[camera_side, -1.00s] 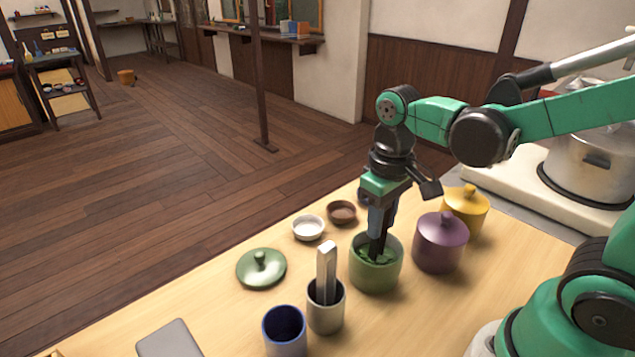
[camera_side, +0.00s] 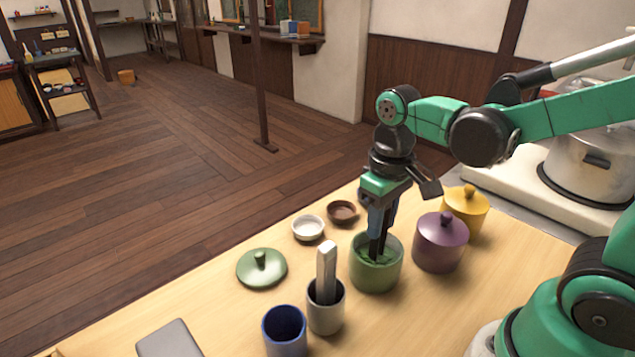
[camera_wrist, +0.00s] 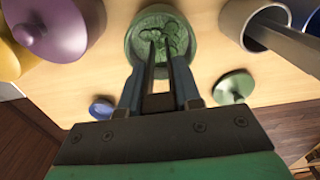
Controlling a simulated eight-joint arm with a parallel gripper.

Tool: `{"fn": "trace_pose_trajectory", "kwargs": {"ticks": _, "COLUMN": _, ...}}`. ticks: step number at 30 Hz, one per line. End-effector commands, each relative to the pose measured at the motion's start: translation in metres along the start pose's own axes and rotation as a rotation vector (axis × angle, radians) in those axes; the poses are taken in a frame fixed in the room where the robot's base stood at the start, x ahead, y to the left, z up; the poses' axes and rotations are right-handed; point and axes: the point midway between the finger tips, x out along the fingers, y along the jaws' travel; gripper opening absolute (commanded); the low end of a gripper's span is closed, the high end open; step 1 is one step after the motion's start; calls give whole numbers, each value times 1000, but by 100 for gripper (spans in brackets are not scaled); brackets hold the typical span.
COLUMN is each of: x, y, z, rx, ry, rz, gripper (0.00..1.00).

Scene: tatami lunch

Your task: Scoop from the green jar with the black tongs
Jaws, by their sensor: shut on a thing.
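The green jar (camera_side: 376,275) stands uncovered on the wooden table, with green contents inside. It also shows in the wrist view (camera_wrist: 190,62). My gripper (camera_side: 381,222) is just above the jar and shut on the black tongs (camera_side: 377,246), which point down with their tips inside the jar. In the wrist view the black tongs (camera_wrist: 150,65) reach from my gripper (camera_wrist: 160,88) to the green pieces. How deep the tips sit, and whether they hold anything, I cannot tell. The green lid (camera_side: 262,268) lies on the table left of the jar.
A lidded purple jar (camera_side: 440,243) and a yellow jar (camera_side: 466,208) stand right of the green jar. A grey cup (camera_side: 326,311) with a pale tool and a blue cup (camera_side: 285,335) stand at front left. White (camera_side: 308,227) and brown (camera_side: 341,211) bowls lie behind.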

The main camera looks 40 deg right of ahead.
Motion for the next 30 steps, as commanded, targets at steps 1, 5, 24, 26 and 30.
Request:
{"fn": "trace_pose_trajectory", "kwargs": {"ticks": 1, "x": 0, "y": 0, "z": 0, "rx": 0, "ry": 0, "rz": 0, "gripper": 0}}
{"fn": "trace_pose_trajectory", "kwargs": {"ticks": 5, "x": 0, "y": 0, "z": 0, "rx": 0, "ry": 0, "rz": 0, "gripper": 0}}
{"fn": "trace_pose_trajectory", "kwargs": {"ticks": 24, "x": -35, "y": 0, "z": 0, "rx": 0, "ry": 0, "rz": 0, "gripper": 0}}
{"fn": "trace_pose_trajectory", "kwargs": {"ticks": 26, "x": -39, "y": 0, "z": 0, "rx": 0, "ry": 0, "rz": 0, "gripper": 0}}
{"fn": "trace_pose_trajectory", "kwargs": {"ticks": 30, "x": -50, "y": 0, "z": 0, "rx": 0, "ry": 0, "rz": 0, "gripper": 0}}
